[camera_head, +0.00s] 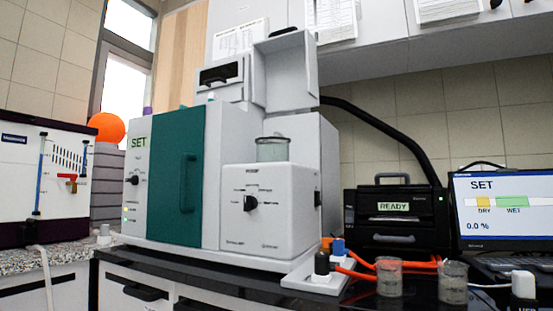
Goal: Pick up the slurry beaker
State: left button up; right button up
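Two small clear beakers stand upright on the black bench at the lower right. The left beaker (389,278) holds something greyish, and so does the right beaker (453,283). A third glass vessel (272,150) with pale greenish contents sits on top of the white front unit of the machine. I cannot tell from the picture which of these is the slurry beaker. Neither of my grippers is in view.
The grey machine with a green door (177,175) fills the middle. A white block (523,285) is right of the beakers.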

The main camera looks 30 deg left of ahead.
aim_at(453, 275)
jog(key=z, duration=0.05)
jog(key=k, duration=0.5)
jog(key=u, duration=1.45)
jog(key=i, duration=0.95)
jog(key=z, duration=2)
